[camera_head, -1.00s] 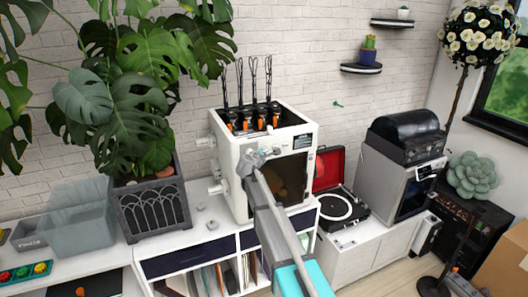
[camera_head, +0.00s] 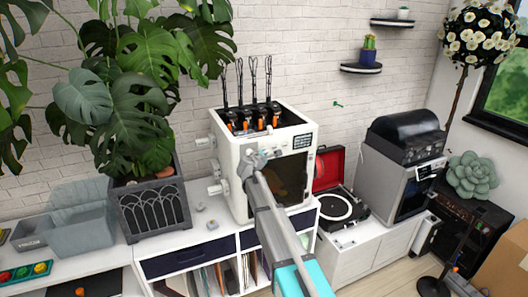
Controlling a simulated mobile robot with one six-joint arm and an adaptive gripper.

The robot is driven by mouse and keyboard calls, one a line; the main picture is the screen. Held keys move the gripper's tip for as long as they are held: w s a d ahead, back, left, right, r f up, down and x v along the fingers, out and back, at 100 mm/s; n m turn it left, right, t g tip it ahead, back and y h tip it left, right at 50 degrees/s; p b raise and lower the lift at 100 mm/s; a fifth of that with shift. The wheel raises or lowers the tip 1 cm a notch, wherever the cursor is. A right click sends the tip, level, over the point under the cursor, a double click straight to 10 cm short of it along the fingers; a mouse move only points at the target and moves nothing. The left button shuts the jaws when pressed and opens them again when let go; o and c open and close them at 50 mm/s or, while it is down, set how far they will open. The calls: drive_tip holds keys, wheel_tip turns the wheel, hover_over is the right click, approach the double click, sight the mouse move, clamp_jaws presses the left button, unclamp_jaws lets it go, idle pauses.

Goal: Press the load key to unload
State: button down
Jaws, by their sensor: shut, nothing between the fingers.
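A white 3D printer-like machine (camera_head: 240,178) with a dark front window stands on the white cabinet. A small panel with a screen or keys (camera_head: 302,141) is at the upper right of its front. Single keys on it are too small to read. My gripper (camera_head: 256,157) is shut and empty, at the upper left of the machine's front, left of the panel. I cannot tell whether it touches the machine. My arm hides part of the machine's lower front.
A potted monstera (camera_head: 152,210) stands left of the machine. A red record player (camera_head: 340,200) and a silver machine with a dark lid (camera_head: 388,185) stand to the right. Clear bins (camera_head: 80,228) and coloured buttons (camera_head: 22,271) are at the left.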

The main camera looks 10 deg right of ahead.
drive_tip(key=shift+s+d, duration=0.1)
drive_tip(key=shift+s, duration=0.25)
drive_tip(key=shift+s+d, duration=0.2)
drive_tip(key=shift+s, duration=0.55)
drive_tip(key=shift+s+d, duration=0.2)
drive_tip(key=shift+s, duration=0.55)
drive_tip(key=shift+s+d, duration=0.2)
drive_tip(key=shift+s, duration=0.55)
drive_tip(key=s+d+f+m+g+y+b, duration=0.1)
drive_tip(key=s+d+f+m+g, duration=0.25)
drive_tip(key=s+f+m, duration=0.45)
drive_tip(key=s+d+f+m+g+y+b, duration=0.15)
drive_tip(key=s+f+m+g, duration=0.3)
drive_tip(key=s, duration=0.75)
drive_tip(key=s+a+f+m+g+y, duration=0.2)
drive_tip(key=s+m, duration=0.1)
drive_tip(key=s, duration=0.6)
drive_tip(key=s+a+f+m+g+y, duration=0.2)
drive_tip(key=s+a+m+g+y, duration=0.1)
drive_tip(key=s, duration=0.6)
drive_tip(key=shift+f, duration=0.2)
